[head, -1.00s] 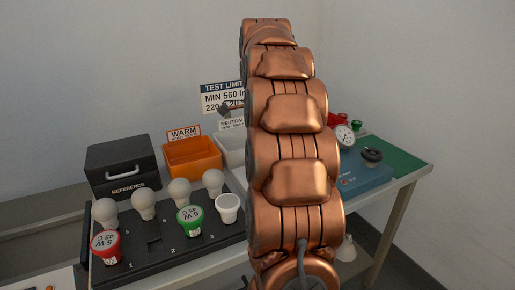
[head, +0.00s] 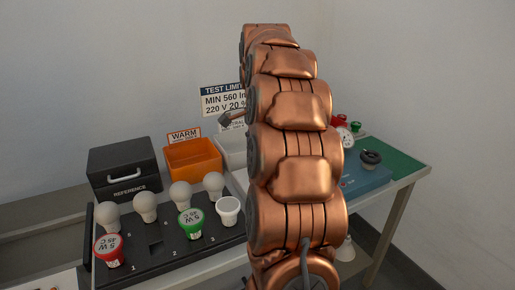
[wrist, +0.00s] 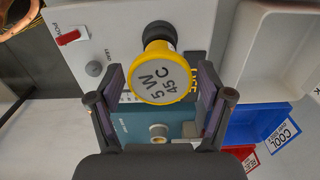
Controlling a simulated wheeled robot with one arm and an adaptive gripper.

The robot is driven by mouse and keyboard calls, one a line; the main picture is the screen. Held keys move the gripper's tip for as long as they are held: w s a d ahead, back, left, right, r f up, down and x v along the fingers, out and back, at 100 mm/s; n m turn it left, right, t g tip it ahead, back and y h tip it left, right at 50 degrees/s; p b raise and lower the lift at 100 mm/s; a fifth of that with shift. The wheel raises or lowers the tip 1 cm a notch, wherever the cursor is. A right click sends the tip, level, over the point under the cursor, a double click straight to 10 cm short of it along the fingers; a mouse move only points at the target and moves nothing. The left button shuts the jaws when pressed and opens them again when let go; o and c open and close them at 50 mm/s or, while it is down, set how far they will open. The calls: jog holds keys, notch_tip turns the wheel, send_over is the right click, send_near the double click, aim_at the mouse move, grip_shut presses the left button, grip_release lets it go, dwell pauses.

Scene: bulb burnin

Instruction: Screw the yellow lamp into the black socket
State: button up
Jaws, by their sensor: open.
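The yellow lamp (wrist: 165,72) shows in the wrist view, its pale round face marked 5 W 45 C towards the camera. The black socket (wrist: 158,33) shows just behind its upper edge. The lamp covers part of it, and I cannot tell how far the lamp sits in it. My gripper (wrist: 162,82) is open, with one finger on each side of the lamp and a visible gap at both sides. In the head view my arm hides the lamp and the gripper.
A black tray (head: 150,257) holds several white bulbs, a red lamp (head: 109,250) and a green lamp (head: 191,223). An orange bin (head: 193,155) and a black case (head: 122,165) stand behind. A blue bin (wrist: 258,123) and a white bin (wrist: 275,50) lie right in the wrist view.

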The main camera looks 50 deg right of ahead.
jog(key=n+p, duration=0.1)
jog(key=n, duration=0.4)
jog(key=shift+r+p, duration=0.15)
jog(key=shift+p, duration=0.25)
jog(key=n+p, duration=0.1)
jog(key=n, duration=0.3)
jog(key=shift+n+p, duration=0.3)
jog(key=shift+p, duration=0.1)
jog(key=n+p, duration=0.2)
jog(key=n, duration=0.2)
jog(key=shift+w, duration=0.1)
jog(key=n+p, duration=0.1)
jog(key=n, duration=0.2)
jog(key=shift+n, duration=0.3)
jog(key=shift+c, duration=0.2)
